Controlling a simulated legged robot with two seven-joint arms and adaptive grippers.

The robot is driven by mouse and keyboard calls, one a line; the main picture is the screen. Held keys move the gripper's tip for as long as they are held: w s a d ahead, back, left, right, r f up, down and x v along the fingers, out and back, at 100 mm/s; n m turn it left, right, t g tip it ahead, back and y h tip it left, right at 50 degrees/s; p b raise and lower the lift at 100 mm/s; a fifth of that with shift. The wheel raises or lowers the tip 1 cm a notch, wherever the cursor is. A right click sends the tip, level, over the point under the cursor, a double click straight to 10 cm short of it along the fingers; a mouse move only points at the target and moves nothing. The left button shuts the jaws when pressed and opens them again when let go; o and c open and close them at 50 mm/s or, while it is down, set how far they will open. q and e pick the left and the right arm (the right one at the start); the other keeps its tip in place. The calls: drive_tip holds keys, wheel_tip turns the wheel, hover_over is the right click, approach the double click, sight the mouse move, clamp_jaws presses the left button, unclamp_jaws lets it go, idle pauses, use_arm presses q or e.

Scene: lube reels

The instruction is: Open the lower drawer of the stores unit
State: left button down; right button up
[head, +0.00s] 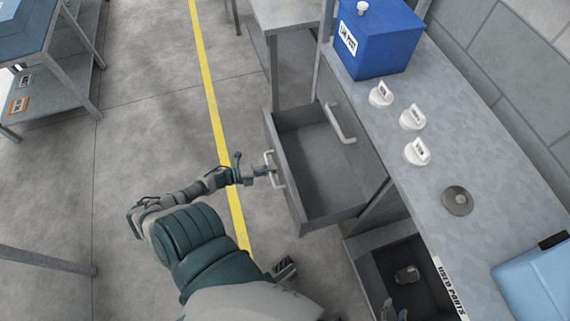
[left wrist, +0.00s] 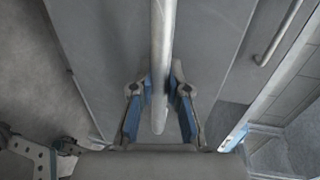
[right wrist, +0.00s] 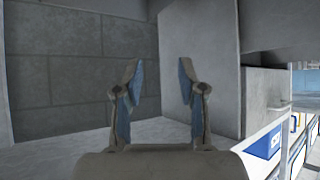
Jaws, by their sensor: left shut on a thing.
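The lower drawer (head: 318,172) of the grey stores unit stands pulled out, and its tray is empty as far as I can see. Its pale bar handle (head: 274,170) is on the front panel. My left gripper (head: 262,172) is shut on this handle. In the left wrist view the handle bar (left wrist: 162,50) runs between the two blue-padded fingers of my left gripper (left wrist: 158,88). The upper drawer, with its own handle (head: 338,122), is closed. My right gripper (right wrist: 160,78) is open and empty, with a grey block wall beyond it.
The worktop (head: 440,150) carries a blue box (head: 385,45), several white labelled knobs (head: 412,117) and a grey disc (head: 457,200). A "used parts" bin (head: 372,262) holds a small dark part (head: 407,275). Floor with a yellow line (head: 209,90) lies left of the drawer.

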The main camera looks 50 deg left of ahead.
use_arm(q)
drive_tip(key=shift+s+a+f, duration=0.1)
drive_tip(key=shift+s+a, duration=0.25)
drive_tip(key=shift+s, duration=0.4)
drive_tip(key=shift+s+a+f, duration=0.1)
drive_tip(key=shift+s+a, duration=0.2)
drive_tip(key=shift+s, duration=0.4)
use_arm(e)
drive_tip(key=shift+s+d+f+g, duration=0.15)
drive_tip(key=shift+s+f+g, duration=0.15)
drive_tip(key=shift+s, duration=0.15)
drive_tip(key=shift+s+d+f+g, duration=0.2)
drive_tip(key=shift+s+g, duration=0.1)
drive_tip(key=shift+s, duration=0.1)
use_arm(q)
drive_tip(key=c, duration=1.1)
unclamp_jaws()
drive_tip(key=shift+c, duration=0.2)
use_arm(e)
drive_tip(key=shift+w+a, duration=0.1)
drive_tip(key=shift+a, duration=0.05)
use_arm(q)
drive_tip(key=v, duration=1.2)
drive_tip(key=shift+w+f+p, duration=0.15)
drive_tip(key=shift+f+p, duration=0.05)
drive_tip(key=shift+p, duration=0.1)
use_arm(e)
drive_tip(key=shift+f, duration=0.1)
